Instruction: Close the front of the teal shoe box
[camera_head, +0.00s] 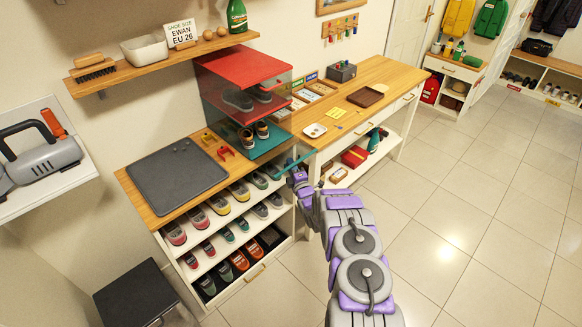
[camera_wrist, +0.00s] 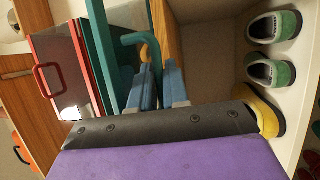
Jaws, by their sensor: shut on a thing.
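The teal shoe box (camera_head: 270,146) is the lowest of the stacked boxes on the wooden bench top, with a pair of dark shoes (camera_head: 262,129) inside. Its teal front (camera_head: 298,160) is swung down and sticks out over the bench edge. My gripper (camera_head: 294,174) is at the outer edge of that front, below the box. The gripped part is hidden between the fingers.
A red shoe box (camera_head: 240,66) with a clear front sits above the teal one; its red handle (camera_wrist: 42,80) shows in the wrist view. A grey mat (camera_head: 177,175) lies at left. Shoe cubbies (camera_head: 225,235) are below, a desk (camera_head: 375,75) at right. The tiled floor is open.

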